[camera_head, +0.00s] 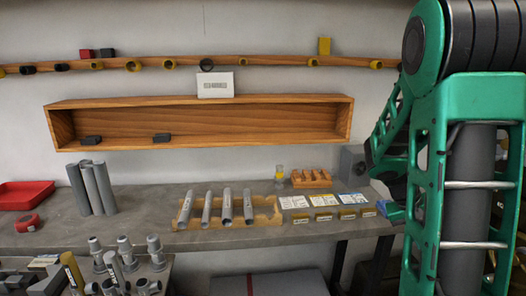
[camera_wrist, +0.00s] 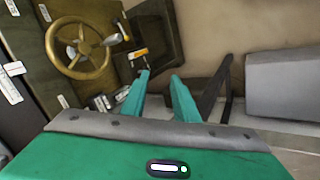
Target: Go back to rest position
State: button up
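My gripper (camera_wrist: 160,88) shows in the wrist view with its two green fingers spread apart. Nothing is between them. It hangs over a dim area with a dark block behind the left fingertip and a pale floor to the right.
A brass handwheel (camera_wrist: 78,73) is left of my fingers; a grey box (camera_wrist: 283,84) is at right. An empty-looking red tray (camera_head: 27,194), upright grey tubes (camera_head: 92,188) and labelled cards (camera_head: 323,201) are on the bench. A wooden shelf (camera_head: 200,103) hangs above. Grey fittings (camera_head: 125,253) stand front left.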

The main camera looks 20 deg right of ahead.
jog(key=s+a+r+t+y, duration=0.1)
jog(key=s+a, duration=0.4)
jog(key=a, duration=0.7)
jog(key=s+a+r+n+t+y, duration=0.1)
jog(key=s+a+r+y, duration=0.3)
jog(key=a, duration=0.7)
jog(key=shift+s+a+t+y, duration=0.3)
jog(key=shift+s+a+y, duration=0.1)
jog(key=shift+y, duration=0.2)
jog(key=shift+d, duration=0.1)
